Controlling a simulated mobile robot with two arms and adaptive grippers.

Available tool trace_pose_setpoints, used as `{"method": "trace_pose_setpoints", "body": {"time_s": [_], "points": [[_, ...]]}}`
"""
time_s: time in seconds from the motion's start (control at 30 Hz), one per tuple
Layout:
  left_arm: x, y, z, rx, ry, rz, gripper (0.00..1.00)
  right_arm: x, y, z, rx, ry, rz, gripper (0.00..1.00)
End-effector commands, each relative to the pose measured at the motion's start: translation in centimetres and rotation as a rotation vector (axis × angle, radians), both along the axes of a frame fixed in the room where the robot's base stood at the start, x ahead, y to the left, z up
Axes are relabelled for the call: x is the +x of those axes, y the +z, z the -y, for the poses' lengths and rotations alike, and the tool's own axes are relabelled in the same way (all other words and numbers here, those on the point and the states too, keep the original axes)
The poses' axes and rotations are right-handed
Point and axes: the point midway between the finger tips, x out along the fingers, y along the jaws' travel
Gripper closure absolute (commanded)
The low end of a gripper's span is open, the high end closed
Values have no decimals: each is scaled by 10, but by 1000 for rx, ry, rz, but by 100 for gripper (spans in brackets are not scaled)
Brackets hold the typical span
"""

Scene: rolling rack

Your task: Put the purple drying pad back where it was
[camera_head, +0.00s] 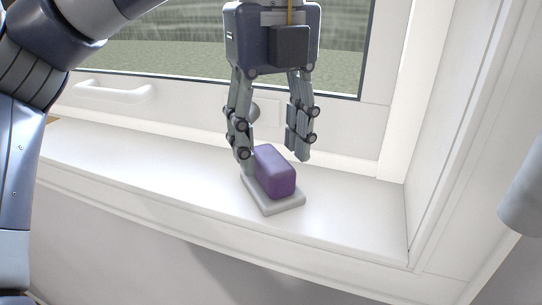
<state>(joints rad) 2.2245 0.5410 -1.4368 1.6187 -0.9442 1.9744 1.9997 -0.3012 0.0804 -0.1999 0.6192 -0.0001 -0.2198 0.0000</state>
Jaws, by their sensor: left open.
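The purple drying pad (275,172) is a rounded purple block. It rests on a light grey flat base (278,207) on the white windowsill. My left gripper (272,155) points down just above and behind the pad. Its fingers are spread open, one at the pad's left side and the other behind and to the right of it. The left finger is very close to the pad; I cannot tell whether it touches. My right gripper is not in view.
The white windowsill (150,170) is clear to the left and right of the pad. A white window handle (114,91) sticks out at the left. The window's side wall (435,150) rises at the right. The sill's front edge drops away below.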

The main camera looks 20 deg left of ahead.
Motion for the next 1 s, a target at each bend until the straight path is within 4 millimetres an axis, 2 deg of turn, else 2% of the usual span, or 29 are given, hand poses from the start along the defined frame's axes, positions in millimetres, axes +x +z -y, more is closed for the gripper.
{"method": "trace_pose_setpoints", "body": {"time_s": [0.1, 0.2, 0.4, 0.6, 1.0], "points": [[0, 30, 1, 0, 3, 6, 50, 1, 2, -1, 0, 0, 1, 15], [0, 52, 1, 1, 4, 4, 50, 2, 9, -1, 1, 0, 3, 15], [0, 82, 0, 1, 2, 1, 50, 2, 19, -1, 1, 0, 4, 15], [0, 92, 0, 1, 0, -1, 50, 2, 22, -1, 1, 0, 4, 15], [0, 93, 0, 1, 0, -1, 50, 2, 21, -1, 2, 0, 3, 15]]}}
